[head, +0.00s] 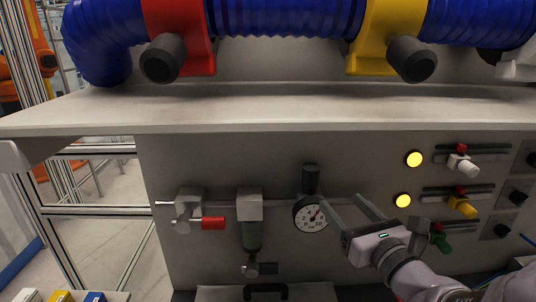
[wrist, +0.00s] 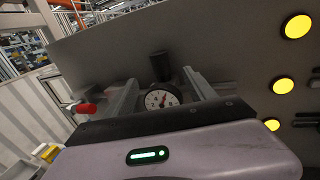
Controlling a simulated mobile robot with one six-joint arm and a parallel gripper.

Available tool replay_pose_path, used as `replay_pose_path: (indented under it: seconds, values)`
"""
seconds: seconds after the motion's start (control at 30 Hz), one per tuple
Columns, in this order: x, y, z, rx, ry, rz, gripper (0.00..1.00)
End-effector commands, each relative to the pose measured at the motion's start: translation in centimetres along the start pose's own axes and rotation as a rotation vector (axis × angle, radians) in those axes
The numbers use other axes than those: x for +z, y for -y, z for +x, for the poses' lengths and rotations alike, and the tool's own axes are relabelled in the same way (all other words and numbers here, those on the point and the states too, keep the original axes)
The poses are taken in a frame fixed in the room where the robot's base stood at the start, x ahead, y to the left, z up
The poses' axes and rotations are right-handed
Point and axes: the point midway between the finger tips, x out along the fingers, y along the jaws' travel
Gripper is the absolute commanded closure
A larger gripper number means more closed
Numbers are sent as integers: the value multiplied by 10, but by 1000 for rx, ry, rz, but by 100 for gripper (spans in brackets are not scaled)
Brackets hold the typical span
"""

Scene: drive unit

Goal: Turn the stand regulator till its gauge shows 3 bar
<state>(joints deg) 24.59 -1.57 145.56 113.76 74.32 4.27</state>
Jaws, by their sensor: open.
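The stand regulator has a black upright knob (head: 311,180) above a round white gauge (head: 310,214) on the grey panel. The gauge's red needle points up and right in the head view; its exact reading is too small to tell. My gripper (head: 346,198) is open and empty, just right of the regulator in the head view. In the wrist view, the gauge (wrist: 161,97) and the knob (wrist: 163,67) show between the two fingers (wrist: 160,78). I see no finger shut on the knob.
Left of the regulator are a filter unit (head: 250,220) and a valve with a red handle (head: 213,223). Lit yellow lamps (head: 414,159) and sliding valves (head: 463,165) are on the right. A shelf (head: 270,110) juts out above.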

Motion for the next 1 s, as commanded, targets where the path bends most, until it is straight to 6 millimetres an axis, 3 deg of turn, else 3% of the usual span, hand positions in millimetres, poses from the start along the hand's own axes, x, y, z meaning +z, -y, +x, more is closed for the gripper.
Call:
replay_pose_path:
  seconds: [0.03, 0.13, 0.4, 0.6, 0.83, 0.87, 1.0]
  values:
    - [11, -2, 15, 6, -9, 6, 36]
    - [0, -3, 46, 6, -2, -3, 36]
    - [-1, -2, 114, 3, -1, -4, 36]
    - [0, -1, 131, 1, -1, -4, 36]
    - [0, -1, 132, 1, -1, -4, 36]
    - [0, -1, 132, 1, -1, -4, 38]
    - [0, -1, 132, 2, -1, -4, 65]
